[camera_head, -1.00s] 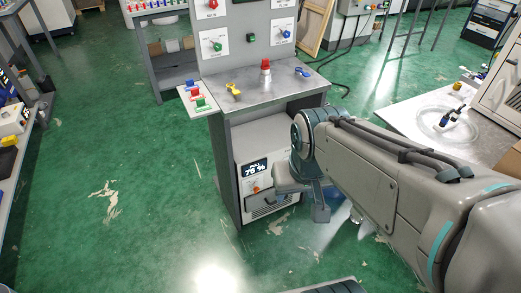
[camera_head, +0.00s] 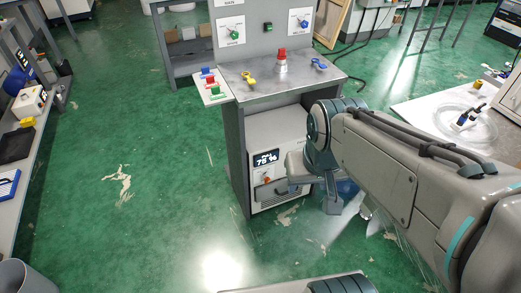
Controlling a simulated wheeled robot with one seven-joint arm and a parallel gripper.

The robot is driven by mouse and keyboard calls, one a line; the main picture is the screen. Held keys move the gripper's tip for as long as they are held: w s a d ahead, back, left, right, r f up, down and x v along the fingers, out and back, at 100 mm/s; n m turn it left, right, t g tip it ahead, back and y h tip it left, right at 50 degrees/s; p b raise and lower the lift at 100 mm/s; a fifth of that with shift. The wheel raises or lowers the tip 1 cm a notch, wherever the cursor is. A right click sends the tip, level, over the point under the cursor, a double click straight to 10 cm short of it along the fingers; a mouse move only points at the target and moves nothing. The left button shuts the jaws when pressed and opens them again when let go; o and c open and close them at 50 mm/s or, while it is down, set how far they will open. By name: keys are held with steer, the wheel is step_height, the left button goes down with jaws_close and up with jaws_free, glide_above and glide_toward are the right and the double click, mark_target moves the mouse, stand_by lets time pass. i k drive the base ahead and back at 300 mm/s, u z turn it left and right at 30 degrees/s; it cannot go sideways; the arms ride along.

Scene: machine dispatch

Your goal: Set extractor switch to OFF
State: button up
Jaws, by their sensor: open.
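A white box unit (camera_head: 288,140) stands under the grey workbench (camera_head: 240,92). Its front has a dark display (camera_head: 265,158) reading about 78 % and a small orange-red knob (camera_head: 267,180) below it. My gripper (camera_head: 313,197) hangs below my arm, in front of the unit's right part in this view. It is open and seems empty, partly hidden by the arm.
The bench top holds a red-topped piece (camera_head: 281,62), a yellow tool (camera_head: 249,80) and a blue one (camera_head: 319,64). A side tray (camera_head: 214,99) holds coloured pieces. A white table (camera_head: 425,110) stands at right, a shelf at left. The green floor left of the bench is clear.

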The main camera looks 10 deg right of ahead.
mark_target(266, 180)
steer(key=u, duration=1.9)
steer(key=i, duration=0.95)
steer(key=z, duration=2.6)
